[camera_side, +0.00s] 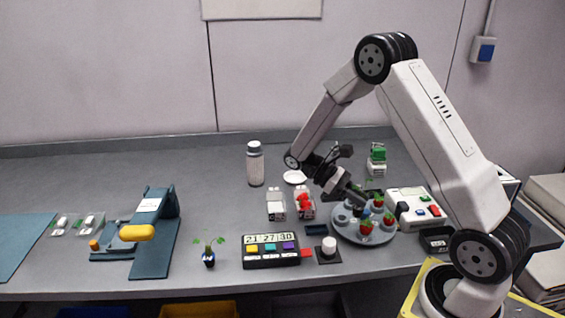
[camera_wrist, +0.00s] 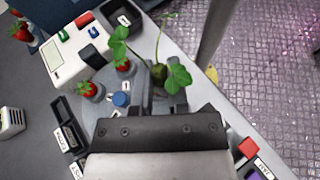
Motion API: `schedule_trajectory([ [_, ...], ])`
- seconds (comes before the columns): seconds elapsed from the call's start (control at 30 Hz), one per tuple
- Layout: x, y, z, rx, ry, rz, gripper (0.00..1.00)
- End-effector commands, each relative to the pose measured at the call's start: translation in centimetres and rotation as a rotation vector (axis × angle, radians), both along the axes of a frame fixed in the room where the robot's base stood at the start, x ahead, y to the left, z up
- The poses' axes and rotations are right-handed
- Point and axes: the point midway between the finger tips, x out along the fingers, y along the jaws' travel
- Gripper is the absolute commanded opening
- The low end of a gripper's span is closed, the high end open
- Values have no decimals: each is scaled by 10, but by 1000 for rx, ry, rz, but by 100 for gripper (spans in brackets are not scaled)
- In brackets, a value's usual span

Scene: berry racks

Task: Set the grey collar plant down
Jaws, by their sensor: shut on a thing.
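My gripper (camera_wrist: 164,98) is shut on a plant (camera_wrist: 158,72) with broad green leaves, which stand out past the fingertips in the wrist view. The fingers hide its collar, so I cannot tell its colour. In the side view my gripper (camera_side: 360,194) is low over the round grey tray (camera_side: 345,234), pointing down to the right. The held plant is not clear there. The tray carries several grey holders, some with red strawberries, such as one strawberry plant (camera_side: 366,227) at the front. I cannot tell whether the held plant touches the tray.
A white box with coloured buttons (camera_side: 408,195) stands right of the tray. A clock panel (camera_side: 270,262), a white-topped jar (camera_side: 329,246) and a small potted plant (camera_side: 209,257) are nearer the front edge. The back left table is clear.

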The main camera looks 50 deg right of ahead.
Motion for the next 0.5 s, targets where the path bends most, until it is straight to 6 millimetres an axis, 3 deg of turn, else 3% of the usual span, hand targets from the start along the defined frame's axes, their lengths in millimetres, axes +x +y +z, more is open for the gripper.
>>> schedule_trajectory([
  [0.5,20,72,-7,0,0,-553,0],
])
